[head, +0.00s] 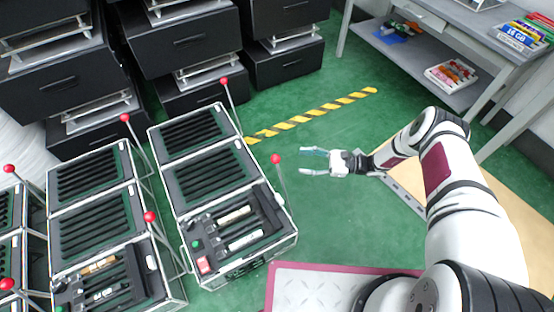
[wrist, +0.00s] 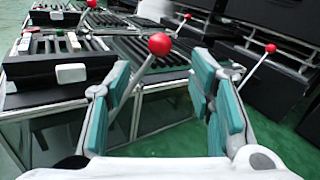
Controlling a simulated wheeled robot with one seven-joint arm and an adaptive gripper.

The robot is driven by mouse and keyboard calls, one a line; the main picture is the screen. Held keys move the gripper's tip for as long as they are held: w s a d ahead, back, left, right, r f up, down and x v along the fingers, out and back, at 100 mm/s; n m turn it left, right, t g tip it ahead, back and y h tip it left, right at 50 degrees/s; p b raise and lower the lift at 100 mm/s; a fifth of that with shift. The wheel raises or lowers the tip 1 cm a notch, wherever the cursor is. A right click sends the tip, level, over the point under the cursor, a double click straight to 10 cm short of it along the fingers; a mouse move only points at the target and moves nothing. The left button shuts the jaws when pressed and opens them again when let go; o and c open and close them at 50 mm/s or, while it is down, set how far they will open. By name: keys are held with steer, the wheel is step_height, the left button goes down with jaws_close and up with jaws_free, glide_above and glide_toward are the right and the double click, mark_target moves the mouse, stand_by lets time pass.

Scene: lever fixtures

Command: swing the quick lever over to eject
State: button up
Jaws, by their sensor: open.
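Several levers with red ball knobs stand on slatted fixtures. Which one is the quick lever, and any eject mark, I cannot read. The lever nearest my gripper has a red knob (head: 276,158) on a thin rod at the right side of the front fixture (head: 226,226). My gripper (head: 304,161) is open and empty, to the right of that knob, with its fingers pointing left towards it. In the wrist view a red knob (wrist: 160,44) on a slanted rod shows between the teal finger pads (wrist: 163,108), beyond them and apparently not touched.
Another red knob (head: 224,81) stands on the fixture behind, and more fixtures (head: 100,215) with levers stand at left. Black cabinets (head: 180,45) line the back. A grey table (head: 470,40) is at upper right. Green floor is clear around my gripper.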

mark_target(276, 158)
steer(key=a+b, duration=0.2)
steer(key=a, duration=0.8)
steer(key=shift+a, duration=0.35)
steer(key=shift+c, duration=0.3)
jaws_close()
